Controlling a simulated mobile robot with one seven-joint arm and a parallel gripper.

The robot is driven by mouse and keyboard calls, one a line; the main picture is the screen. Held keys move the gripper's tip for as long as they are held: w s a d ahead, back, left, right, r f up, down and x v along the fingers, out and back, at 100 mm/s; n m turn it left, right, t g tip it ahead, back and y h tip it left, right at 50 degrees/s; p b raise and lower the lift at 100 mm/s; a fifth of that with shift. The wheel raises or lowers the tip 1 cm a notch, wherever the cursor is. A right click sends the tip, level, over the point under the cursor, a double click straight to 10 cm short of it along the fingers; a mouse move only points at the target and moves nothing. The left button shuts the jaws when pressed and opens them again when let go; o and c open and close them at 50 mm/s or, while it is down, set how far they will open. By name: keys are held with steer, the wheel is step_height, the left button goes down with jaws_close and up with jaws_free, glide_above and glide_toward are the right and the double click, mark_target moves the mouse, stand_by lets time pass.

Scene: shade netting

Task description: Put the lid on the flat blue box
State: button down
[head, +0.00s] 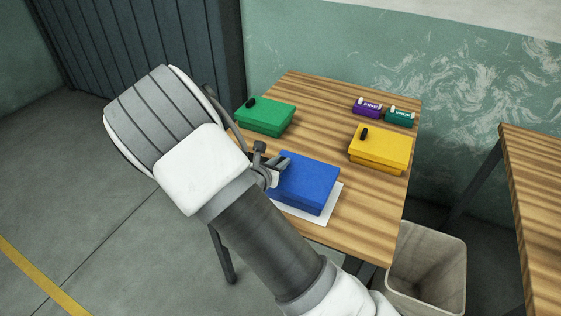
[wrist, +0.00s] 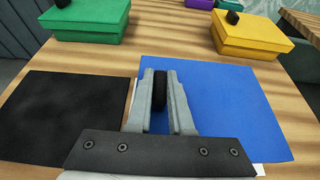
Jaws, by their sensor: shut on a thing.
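My gripper (head: 280,165) is shut on the black knob (wrist: 160,88) near the left edge of a flat blue lid. In the wrist view the knob stands between the two fingers (wrist: 161,73). The blue lid (wrist: 225,105) looks level. In the head view the lid (head: 308,178) shows as the top of a blue block with darker blue sides, over a white sheet (head: 328,212) on the table. The box walls under the lid are mostly hidden, and I cannot tell whether the lid rests on them or is slightly above.
A flat black panel (wrist: 65,110) lies left of the lid. A green box (head: 265,116) and a yellow box (head: 380,148) stand behind on the wooden table (head: 310,95). Small purple (head: 367,106) and teal (head: 399,116) boxes are at the back. A bin (head: 427,270) stands right.

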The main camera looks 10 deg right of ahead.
steer(key=shift+f+b, duration=0.3)
stand_by(0.5)
steer(key=c, duration=0.7)
jaws_free()
steer(key=shift+c, duration=0.2)
